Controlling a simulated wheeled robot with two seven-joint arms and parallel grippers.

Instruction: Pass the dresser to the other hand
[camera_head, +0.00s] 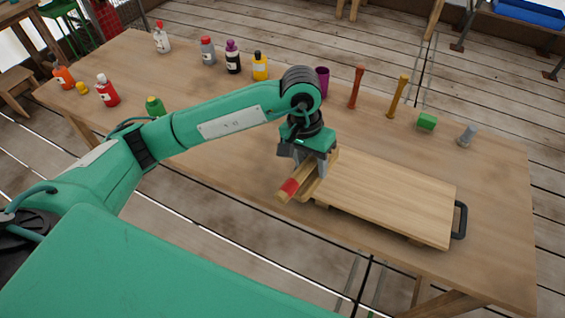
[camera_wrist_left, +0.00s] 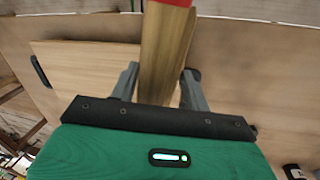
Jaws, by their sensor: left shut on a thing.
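The dresser (camera_head: 289,188) is a long wooden bar with a red band near its front end. In the head view it slants at the left end of a flat wooden board. My left gripper (camera_head: 311,166) is over it from above and shut on it. In the left wrist view the dresser (camera_wrist_left: 166,50) runs between the two fingers of my left gripper (camera_wrist_left: 159,88), its red part at the top edge. I cannot tell whether it touches the board or table. My right gripper is not in view.
The wooden board (camera_head: 390,193) with a black handle (camera_head: 460,220) lies on the table (camera_head: 500,178). The table's right front is clear.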

